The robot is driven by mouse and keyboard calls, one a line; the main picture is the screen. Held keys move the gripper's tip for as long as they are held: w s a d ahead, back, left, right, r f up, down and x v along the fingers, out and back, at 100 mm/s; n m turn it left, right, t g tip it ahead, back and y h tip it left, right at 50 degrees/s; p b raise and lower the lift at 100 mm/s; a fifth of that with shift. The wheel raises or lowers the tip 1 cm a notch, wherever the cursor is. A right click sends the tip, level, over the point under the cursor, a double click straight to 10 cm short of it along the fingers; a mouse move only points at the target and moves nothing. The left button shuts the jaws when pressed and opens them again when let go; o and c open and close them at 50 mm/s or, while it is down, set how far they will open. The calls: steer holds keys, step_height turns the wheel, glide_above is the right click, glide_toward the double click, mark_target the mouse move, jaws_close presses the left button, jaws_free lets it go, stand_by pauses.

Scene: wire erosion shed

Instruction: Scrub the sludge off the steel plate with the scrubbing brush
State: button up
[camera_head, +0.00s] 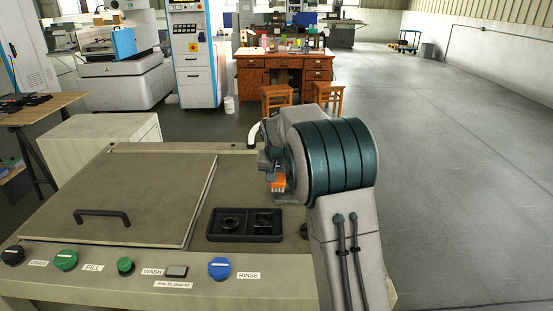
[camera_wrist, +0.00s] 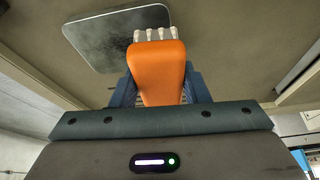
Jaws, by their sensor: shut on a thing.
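The scrubbing brush (camera_wrist: 162,72) has an orange body and pale bristles, and my gripper (camera_wrist: 161,88) is shut on it, with a blue finger on each side. In the wrist view the bristle end overlaps the near edge of the grey steel plate (camera_wrist: 100,42); I cannot tell whether it touches. In the head view the orange brush (camera_head: 277,182) shows low over the worktop beside my arm, with my gripper (camera_head: 268,168) partly hidden. A small part of the plate (camera_head: 287,198) shows below it.
A black tray (camera_head: 243,238) with two recesses sits on the worktop near the plate. A lid with a black handle (camera_head: 103,213) covers the left side. Knobs, including a blue one (camera_head: 219,268), line the front panel. Open floor (camera_head: 450,170) lies to the right.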

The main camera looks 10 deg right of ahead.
steer(key=shift+r+p, duration=1.7)
steer(key=shift+r, duration=1)
